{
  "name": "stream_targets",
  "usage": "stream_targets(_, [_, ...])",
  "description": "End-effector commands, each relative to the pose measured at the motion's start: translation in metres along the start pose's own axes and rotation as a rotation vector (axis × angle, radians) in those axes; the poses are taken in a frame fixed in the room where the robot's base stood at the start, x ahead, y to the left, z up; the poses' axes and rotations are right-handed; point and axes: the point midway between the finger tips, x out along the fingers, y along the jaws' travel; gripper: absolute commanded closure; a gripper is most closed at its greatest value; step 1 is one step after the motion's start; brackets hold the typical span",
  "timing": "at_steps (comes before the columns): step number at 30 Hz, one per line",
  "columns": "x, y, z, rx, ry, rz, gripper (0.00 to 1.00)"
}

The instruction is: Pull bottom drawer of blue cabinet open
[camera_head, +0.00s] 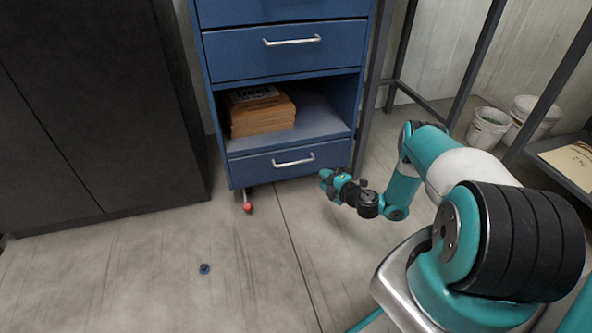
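The blue cabinet (215,108) stands at the upper middle of the head view. Its bottom drawer (250,171) sits flush below an open shelf and looks shut. The bottom drawer has a silver bar handle (294,161). My gripper (324,180) is low, just right of and in front of the drawer, pointing left. It is apart from the handle in the picture. Its fingers are small and partly hidden, so I cannot tell whether they are open or shut.
A brown stack (262,111) lies on the open shelf. A dark cabinet (95,100) stands at left. A small blue object (204,268) lies on the floor. Buckets (487,127) stand at right.

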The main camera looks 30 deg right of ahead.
Motion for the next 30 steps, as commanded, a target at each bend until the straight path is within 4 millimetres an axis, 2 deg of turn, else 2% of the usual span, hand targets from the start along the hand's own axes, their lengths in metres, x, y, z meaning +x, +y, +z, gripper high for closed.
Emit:
stream_targets(1, [0.006, -0.008, 0.000, -0.002, 0.003, 0.001, 0.62])
stream_targets(4, [0.014, -0.008, -0.001, -0.002, 0.003, 0.001, 0.62])
stream_targets(9, [0.057, -0.006, -0.003, -0.006, 0.008, 0.003, 0.62])
stream_targets(18, [0.122, -0.005, -0.003, -0.005, 0.006, 0.002, 0.62])
stream_targets(24, [0.148, -0.003, -0.002, -0.001, 0.004, 0.002, 0.62])
stream_targets(30, [0.156, 0.000, -0.002, 0.001, 0.003, 0.000, 0.62])
